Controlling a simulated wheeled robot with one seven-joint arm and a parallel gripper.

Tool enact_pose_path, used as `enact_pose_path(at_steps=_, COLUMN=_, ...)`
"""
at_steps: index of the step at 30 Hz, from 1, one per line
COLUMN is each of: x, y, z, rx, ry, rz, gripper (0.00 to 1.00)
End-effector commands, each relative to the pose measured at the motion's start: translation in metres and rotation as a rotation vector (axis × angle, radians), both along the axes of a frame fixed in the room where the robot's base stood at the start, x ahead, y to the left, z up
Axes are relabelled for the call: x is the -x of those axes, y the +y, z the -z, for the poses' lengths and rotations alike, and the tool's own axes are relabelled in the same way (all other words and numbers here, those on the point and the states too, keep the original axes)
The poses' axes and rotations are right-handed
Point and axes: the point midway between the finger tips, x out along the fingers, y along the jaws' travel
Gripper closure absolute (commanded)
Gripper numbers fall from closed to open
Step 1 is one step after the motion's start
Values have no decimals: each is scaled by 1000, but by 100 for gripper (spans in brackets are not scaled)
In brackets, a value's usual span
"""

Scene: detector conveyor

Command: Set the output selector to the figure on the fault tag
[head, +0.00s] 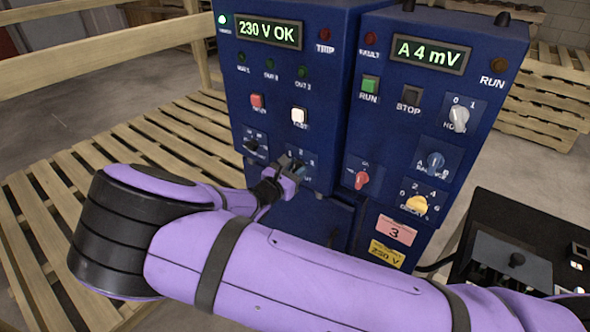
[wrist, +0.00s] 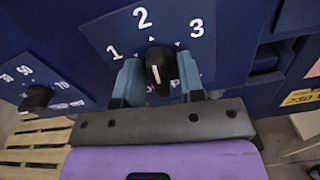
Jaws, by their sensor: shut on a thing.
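The output selector (wrist: 158,62) is a black knob with a white line, on a blue panel marked 1, 2 and 3. Its line appears to point up toward the 2. My gripper (wrist: 160,82) has its two blue-grey fingers on either side of the knob and is shut on it. In the head view my gripper (head: 291,172) is at the lower right of the left cabinet and largely hides the selector. The fault tag (head: 391,231) is a pink label reading 3, low on the right cabinet.
Another black knob (wrist: 37,97) is just left of the selector. The right cabinet (head: 437,100) carries a red knob (head: 361,180), a yellow knob (head: 416,204) and a yellow label (head: 387,254). The left display (head: 268,31) reads 230 V OK. A wooden pallet (head: 40,220) lies at left.

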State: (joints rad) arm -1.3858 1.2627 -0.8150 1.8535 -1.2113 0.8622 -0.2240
Motion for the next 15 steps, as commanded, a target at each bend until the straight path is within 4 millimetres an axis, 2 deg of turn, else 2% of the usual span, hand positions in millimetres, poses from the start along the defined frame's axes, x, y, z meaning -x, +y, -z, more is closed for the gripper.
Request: enact_pose_path(at_steps=15, x=0, y=1, z=1, rx=-386, ry=-298, rz=-1, gripper=88)
